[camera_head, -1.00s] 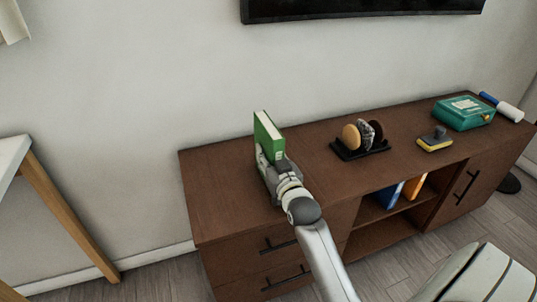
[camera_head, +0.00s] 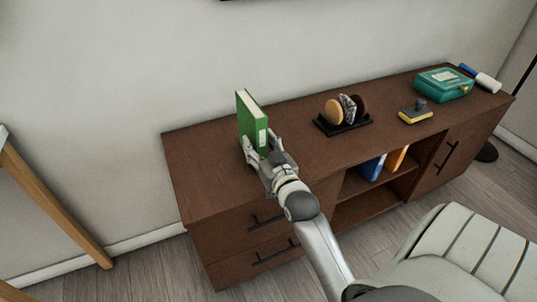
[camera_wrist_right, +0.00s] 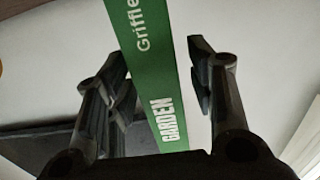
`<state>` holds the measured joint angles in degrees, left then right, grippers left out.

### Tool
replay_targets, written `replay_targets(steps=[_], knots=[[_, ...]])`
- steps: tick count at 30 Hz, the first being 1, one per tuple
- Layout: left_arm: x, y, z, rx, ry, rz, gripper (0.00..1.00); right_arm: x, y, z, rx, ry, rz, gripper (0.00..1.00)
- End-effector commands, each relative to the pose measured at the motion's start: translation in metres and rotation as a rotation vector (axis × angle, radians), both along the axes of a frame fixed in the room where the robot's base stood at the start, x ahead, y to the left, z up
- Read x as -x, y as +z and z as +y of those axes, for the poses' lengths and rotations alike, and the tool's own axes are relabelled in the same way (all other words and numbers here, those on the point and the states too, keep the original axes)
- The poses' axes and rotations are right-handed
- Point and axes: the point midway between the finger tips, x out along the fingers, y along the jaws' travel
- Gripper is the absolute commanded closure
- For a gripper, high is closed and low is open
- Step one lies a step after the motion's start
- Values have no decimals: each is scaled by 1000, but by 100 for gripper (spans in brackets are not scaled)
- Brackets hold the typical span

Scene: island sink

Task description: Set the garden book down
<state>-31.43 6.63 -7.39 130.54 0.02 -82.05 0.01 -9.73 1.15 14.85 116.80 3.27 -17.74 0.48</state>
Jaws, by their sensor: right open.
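The green garden book (camera_head: 251,121) stands upright on the left part of the brown cabinet's top (camera_head: 205,166). My right gripper (camera_head: 262,151) is open at its lower part, with one finger on each side. In the right wrist view the spine of the book (camera_wrist_right: 157,75), lettered "GARDEN", runs between the two fingers (camera_wrist_right: 160,85). A gap shows between the spine and the right finger. The lower end of the book is hidden behind the gripper body. My left gripper is not in view.
A black holder (camera_head: 343,126) with round discs stands right of the book. Further right are a yellow-and-grey brush (camera_head: 415,113) and a teal box (camera_head: 444,85). A blue book (camera_head: 372,168) and an orange book (camera_head: 396,158) are on the shelf below. The wall is close behind.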

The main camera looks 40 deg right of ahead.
Motion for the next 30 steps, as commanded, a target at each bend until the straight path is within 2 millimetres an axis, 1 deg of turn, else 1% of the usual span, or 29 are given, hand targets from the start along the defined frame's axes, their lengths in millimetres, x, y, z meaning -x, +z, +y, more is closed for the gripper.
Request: replay_targets(steps=[1,6,9,12,17,30], knots=[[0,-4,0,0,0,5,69,11,0,3,0,-1,2,50],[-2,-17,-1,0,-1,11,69,39,1,9,0,-1,1,50],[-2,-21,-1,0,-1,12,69,50,0,12,0,-1,2,50],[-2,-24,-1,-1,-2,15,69,57,0,14,0,0,0,50],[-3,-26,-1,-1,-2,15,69,61,1,15,0,0,-2,50],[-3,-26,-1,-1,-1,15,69,61,1,15,0,0,-1,50]])
